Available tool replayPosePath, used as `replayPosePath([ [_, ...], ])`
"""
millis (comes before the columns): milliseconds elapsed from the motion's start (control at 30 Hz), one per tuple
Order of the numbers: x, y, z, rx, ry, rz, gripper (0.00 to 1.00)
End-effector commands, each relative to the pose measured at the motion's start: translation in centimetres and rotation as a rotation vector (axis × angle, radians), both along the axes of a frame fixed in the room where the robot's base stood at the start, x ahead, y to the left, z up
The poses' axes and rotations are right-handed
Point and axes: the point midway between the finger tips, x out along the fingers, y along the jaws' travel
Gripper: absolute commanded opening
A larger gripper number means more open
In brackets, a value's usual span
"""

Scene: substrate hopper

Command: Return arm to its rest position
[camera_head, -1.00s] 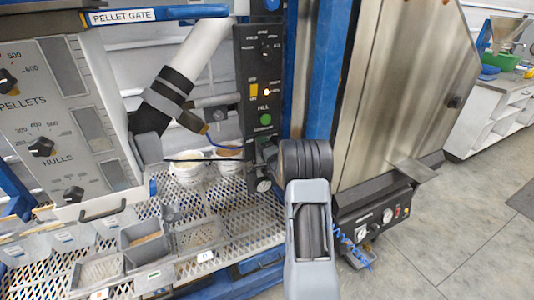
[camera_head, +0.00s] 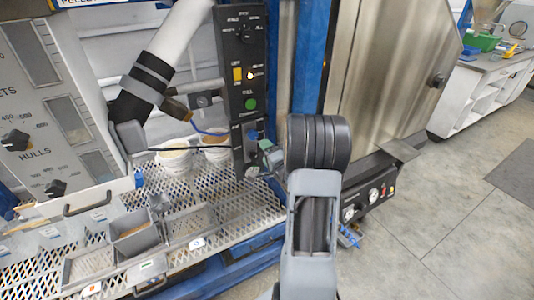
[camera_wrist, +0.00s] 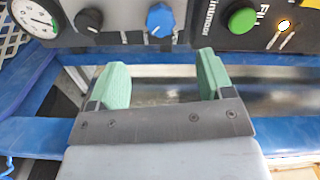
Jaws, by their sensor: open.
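My gripper (camera_wrist: 162,82) is open, with two green finger pads spread apart and nothing between them in the wrist view. In the head view my arm rises from the bottom centre. Its end is partly hidden behind my own dark wrist joint, close to the lower right of the black control panel (camera_head: 235,90). I cannot tell in the head view whether it touches the panel.
The panel carries a green button (camera_head: 251,104) and a lit indicator. Left are a mesh shelf (camera_head: 235,200) with small bins (camera_head: 137,242) and white tubs (camera_head: 174,160). A steel cabinet (camera_head: 380,70) stands right. Open floor (camera_head: 440,210) lies at the lower right.

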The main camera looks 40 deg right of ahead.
Motion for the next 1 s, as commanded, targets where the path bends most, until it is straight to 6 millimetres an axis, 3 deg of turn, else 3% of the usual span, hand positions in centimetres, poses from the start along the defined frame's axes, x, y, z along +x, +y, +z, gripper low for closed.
replayPosePath([
  [667, -0.1, -0.1, -0.4, -0.059, 0.029, -0.005, 0.74],
  [767, -0.4, -0.9, -2.7, -0.182, 0.176, -0.041, 0.74],
  [900, -3.1, -2.4, -7.6, -0.377, 0.549, -0.082, 0.74],
  [1000, -5.7, -1.9, -8.1, -0.518, 0.823, -0.032, 0.74],
])
